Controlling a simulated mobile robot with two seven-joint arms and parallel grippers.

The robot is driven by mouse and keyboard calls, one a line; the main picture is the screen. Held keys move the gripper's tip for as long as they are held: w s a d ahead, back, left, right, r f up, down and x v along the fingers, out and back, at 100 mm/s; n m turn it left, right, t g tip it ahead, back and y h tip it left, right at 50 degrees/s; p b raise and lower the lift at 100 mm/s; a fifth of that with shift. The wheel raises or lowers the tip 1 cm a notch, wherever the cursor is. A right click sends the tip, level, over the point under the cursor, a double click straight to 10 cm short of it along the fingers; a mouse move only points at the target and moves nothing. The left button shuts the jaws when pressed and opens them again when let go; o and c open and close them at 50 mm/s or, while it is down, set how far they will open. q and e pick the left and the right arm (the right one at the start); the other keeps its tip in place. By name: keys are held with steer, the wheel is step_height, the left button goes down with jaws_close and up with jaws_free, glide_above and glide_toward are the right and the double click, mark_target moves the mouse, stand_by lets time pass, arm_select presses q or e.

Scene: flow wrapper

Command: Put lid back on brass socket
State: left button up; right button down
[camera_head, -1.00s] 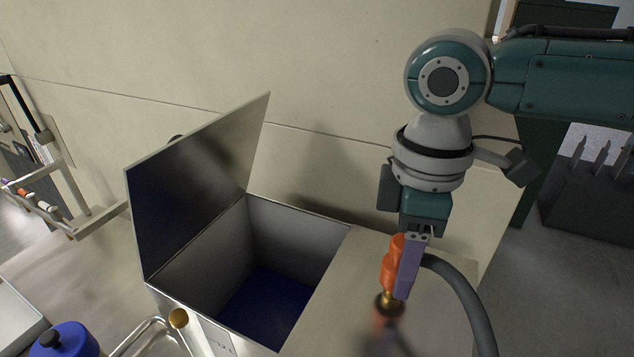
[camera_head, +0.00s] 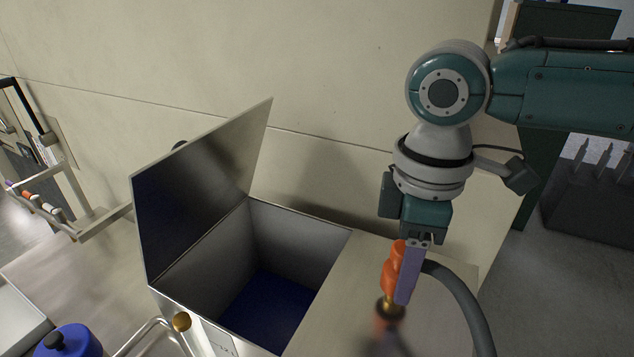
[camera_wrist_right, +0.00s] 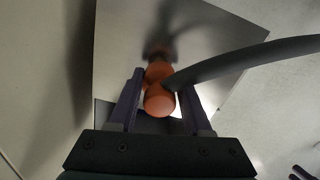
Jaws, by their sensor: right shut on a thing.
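My right gripper (camera_head: 405,290) is shut on an orange knobbed piece (camera_head: 390,272), above the flat metal top beside the open box. The orange piece also shows between the purple fingers in the right wrist view (camera_wrist_right: 159,100). A brass part (camera_head: 389,306) with a dark ring shows at its lower end; I cannot tell whether it rests on the metal top or is just above it. A round brass-coloured thing (camera_head: 182,322) shows at the box's front edge; I cannot tell whether it is the socket. No separate lid is clearly recognisable. My left gripper is not in view.
An open metal box (camera_head: 292,218) with a raised cover (camera_head: 200,190) stands left of the gripper. A dark hose (camera_head: 462,300) curves right from the orange piece. A blue container (camera_head: 75,343) is at lower left. A pale wall panel (camera_head: 330,80) stands behind.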

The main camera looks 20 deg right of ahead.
steer(key=shift+c, duration=1.3)
jaws_free()
steer(key=shift+o, duration=1.3)
step_height(320, 180, up, 7)
steer(key=p, duration=0.8)
